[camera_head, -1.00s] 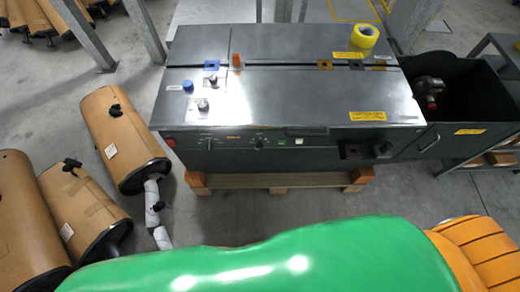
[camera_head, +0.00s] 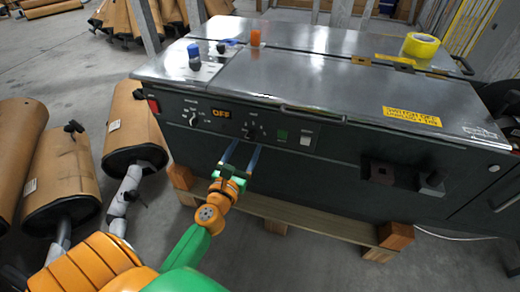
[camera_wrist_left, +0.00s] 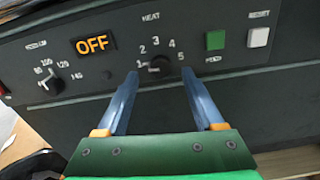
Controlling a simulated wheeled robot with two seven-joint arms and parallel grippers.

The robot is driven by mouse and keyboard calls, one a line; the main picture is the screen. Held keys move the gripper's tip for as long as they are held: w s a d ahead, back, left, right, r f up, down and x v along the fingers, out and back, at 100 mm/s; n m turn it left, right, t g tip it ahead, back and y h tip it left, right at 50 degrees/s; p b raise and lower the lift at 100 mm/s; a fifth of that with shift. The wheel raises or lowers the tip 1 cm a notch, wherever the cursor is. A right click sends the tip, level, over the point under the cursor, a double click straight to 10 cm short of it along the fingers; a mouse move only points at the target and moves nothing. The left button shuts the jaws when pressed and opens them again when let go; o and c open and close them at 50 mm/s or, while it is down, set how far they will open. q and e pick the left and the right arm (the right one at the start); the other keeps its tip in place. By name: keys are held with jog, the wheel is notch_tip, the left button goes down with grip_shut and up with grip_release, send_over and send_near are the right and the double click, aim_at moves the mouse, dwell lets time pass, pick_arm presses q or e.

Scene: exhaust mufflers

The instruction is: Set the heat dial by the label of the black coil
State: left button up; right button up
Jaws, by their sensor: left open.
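The black heat dial (camera_head: 252,132) is on the front panel of the grey machine. In the left wrist view the dial (camera_wrist_left: 160,66) has the word HEAT above it and numbers 1 to 5 around it. Its pointer looks turned to the left, toward 1, but this is hard to read. My left gripper (camera_head: 243,148) is open in front of the panel. Its two blue fingers (camera_wrist_left: 160,78) stand either side of the dial, tips slightly below its middle; contact cannot be told. I cannot make out a black coil or its label. My right gripper is not in view.
Left of the dial are an orange OFF display (camera_wrist_left: 95,44) and another knob (camera_wrist_left: 47,82). Right are a green button (camera_wrist_left: 215,40) and a white button (camera_wrist_left: 258,37). A yellow tape roll (camera_head: 421,45) lies on the machine top. Brown mufflers (camera_head: 132,125) lie at left.

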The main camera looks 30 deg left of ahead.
aim_at(252, 136)
pick_arm(q)
jog(key=x, duration=0.2)
jog(key=shift+w+a, duration=0.1)
jog(key=shift+w, duration=0.25)
grip_shut()
